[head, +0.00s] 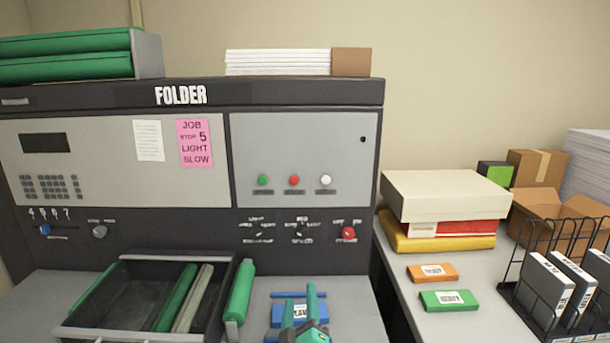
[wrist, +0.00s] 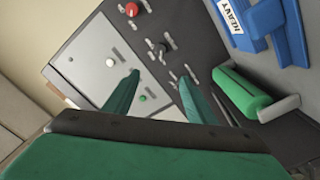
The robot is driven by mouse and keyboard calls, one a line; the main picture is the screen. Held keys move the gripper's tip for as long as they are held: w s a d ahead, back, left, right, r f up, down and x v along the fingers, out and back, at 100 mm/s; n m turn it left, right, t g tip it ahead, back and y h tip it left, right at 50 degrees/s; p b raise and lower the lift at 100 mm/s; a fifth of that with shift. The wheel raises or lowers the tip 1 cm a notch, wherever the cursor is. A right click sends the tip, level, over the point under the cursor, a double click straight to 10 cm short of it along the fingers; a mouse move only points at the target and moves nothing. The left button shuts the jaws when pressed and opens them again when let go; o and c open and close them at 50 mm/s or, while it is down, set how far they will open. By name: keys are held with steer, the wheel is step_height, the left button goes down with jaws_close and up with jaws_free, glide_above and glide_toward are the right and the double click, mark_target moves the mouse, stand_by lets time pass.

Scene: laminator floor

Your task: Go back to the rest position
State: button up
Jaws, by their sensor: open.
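The blue block, labelled HEAVY (wrist: 275,25), lies at the upper right of the wrist view, apart from the fingers. The fingers point toward the front panel of the folder machine (head: 300,150). The arm behind the gripper is mostly out of the head view.
A black tray with rollers (head: 125,290) and a green roller (head: 239,292) are left of my gripper. The side table (head: 400,300) at right bears an orange block (head: 432,272), a green block (head: 449,300), stacked boxes and a wire rack (head: 545,318). Air above the tray is clear.

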steer(key=s+a+f+m+g, duration=0.2)
steer(key=s+f+m, duration=0.3)
steer(key=s+f, duration=1.65)
steer(key=s+d+m, duration=0.1)
steer(key=s+m, duration=0.1)
steer(key=s, duration=1.1)
steer(key=s+d+m+g, duration=0.1)
steer(key=s+d+m, duration=0.1)
steer(key=s, duration=1.1)
steer(key=shift+s+r, duration=0.3)
steer(key=shift+r, duration=0.1)
steer(key=shift+d, duration=0.15)
steer(key=shift+s, duration=0.1)
